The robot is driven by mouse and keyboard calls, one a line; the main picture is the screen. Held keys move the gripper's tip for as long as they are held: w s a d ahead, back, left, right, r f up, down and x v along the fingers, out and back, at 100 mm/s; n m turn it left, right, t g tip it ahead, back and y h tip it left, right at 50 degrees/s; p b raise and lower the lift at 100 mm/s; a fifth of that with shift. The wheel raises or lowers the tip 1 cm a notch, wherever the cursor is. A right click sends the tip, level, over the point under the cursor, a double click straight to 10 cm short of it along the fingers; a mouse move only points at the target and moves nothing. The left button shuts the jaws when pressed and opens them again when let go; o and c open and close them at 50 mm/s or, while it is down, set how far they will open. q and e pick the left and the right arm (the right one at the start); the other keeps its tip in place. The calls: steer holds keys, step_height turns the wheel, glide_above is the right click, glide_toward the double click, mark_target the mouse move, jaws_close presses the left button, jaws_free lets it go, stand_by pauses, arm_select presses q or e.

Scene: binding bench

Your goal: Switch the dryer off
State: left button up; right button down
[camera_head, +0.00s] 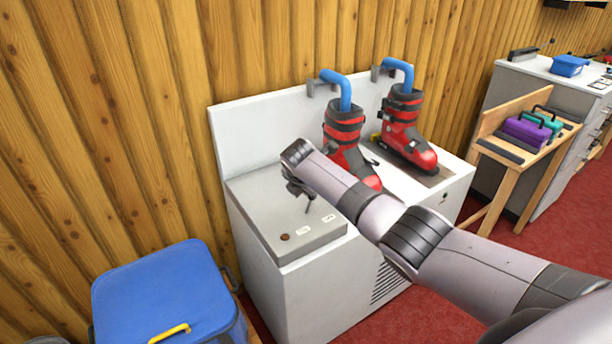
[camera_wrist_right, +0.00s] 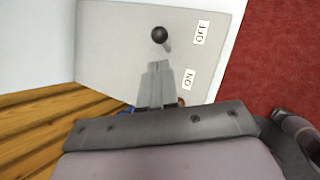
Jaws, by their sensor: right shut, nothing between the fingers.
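The dryer (camera_head: 325,290) is a white cabinet against the wood wall, with a grey control panel (camera_head: 262,222) on its left top. My right gripper (camera_head: 296,189) is over this panel, partly hidden by its own wrist. In the right wrist view the gripper (camera_wrist_right: 156,66) is shut and empty. A lever with a black ball knob (camera_wrist_right: 160,35) shows just beyond the fingertips, apart from them in the picture. The knob is level with the OFF label (camera_wrist_right: 202,32); the ON label (camera_wrist_right: 188,79) is nearer the gripper. The lever's exact tilt is unclear. My left gripper is out of view.
Two red ski boots (camera_head: 345,145) (camera_head: 405,130) stand on the dryer under blue pipes (camera_head: 340,85). A brown round button or lamp (camera_head: 285,237) is on the panel. A blue lidded bin (camera_head: 165,290) stands at the left, a wooden bench (camera_head: 530,150) at the right.

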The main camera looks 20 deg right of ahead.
steer(key=shift+d+v, duration=0.2)
steer(key=shift+v, duration=3.95)
steer(key=s+a+f+m+t+y, duration=0.1)
steer(key=s+a+f+m, duration=0.2)
steer(key=s+f, duration=0.25)
steer(key=s+a+f+m+y, duration=0.2)
steer(key=s+f+m, duration=0.15)
steer(key=f, duration=0.35)
steer(key=s+a+f+m+t+y, duration=0.1)
steer(key=s+a+f+m, duration=0.2)
steer(key=s+f, duration=0.3)
steer(key=s+d+f+m+t+y, duration=0.1)
steer(key=s+f+m+t, duration=0.1)
steer(key=s+m, duration=0.9)
steer(key=s+t, duration=0.1)
steer(key=s, duration=0.6)
steer(key=shift+s+y, duration=0.3)
steer(key=shift+s, duration=0.05)
steer(key=shift+f, duration=0.1)
